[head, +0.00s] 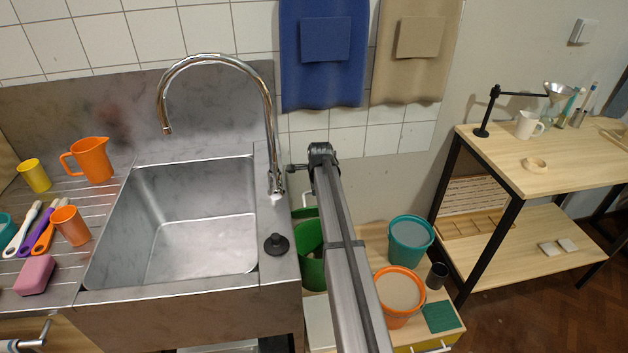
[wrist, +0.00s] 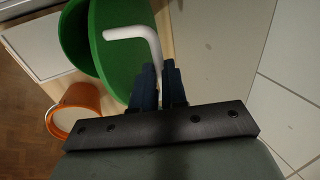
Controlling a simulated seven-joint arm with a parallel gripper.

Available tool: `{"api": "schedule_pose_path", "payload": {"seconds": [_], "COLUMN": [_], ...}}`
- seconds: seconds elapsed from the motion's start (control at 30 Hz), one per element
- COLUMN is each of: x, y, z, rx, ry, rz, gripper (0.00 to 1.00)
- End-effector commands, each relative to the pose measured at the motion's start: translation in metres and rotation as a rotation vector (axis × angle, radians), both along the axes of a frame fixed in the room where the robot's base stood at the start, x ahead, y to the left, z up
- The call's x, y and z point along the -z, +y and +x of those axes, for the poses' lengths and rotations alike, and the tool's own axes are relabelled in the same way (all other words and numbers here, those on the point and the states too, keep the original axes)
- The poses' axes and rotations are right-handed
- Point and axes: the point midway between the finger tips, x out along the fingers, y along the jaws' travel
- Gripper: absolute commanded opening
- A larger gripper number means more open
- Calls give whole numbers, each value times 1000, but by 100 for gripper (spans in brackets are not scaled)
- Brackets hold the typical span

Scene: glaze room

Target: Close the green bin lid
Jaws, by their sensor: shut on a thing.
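The green bin (wrist: 77,45) and its round green lid (wrist: 115,62) show in the wrist view. The lid stands tilted up from the bin, so the bin is open. A bent white handle (wrist: 128,32) sticks out from the lid. My gripper (wrist: 158,76) is shut on the handle's end, with its dark fingers on either side. In the head view, the green lid (head: 308,236) shows left of my arm, between the sink and the buckets. My arm hides part of the bin and lid there, and my fingertips are hidden.
The steel sink (head: 190,230) stands close on the left. An orange bucket (head: 397,318) and a teal bucket (head: 410,243) stand right of my arm, beside a green block (head: 438,318). A tiled wall (head: 342,142) rises behind. A wooden shelf table (head: 520,165) is farther right.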

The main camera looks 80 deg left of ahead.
Motion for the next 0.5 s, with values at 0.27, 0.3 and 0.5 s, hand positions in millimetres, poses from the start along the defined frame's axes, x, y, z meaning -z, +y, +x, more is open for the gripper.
{"api": "schedule_pose_path", "payload": {"seconds": [0.27,0.3,0.5], "x": [5,5,5], "y": [-17,-16,-16], "z": [0,0,0], "rx": [0,0,0], "ry": [0,0,0], "rz": [-2,-2,-2], "gripper": [0,0,17]}}
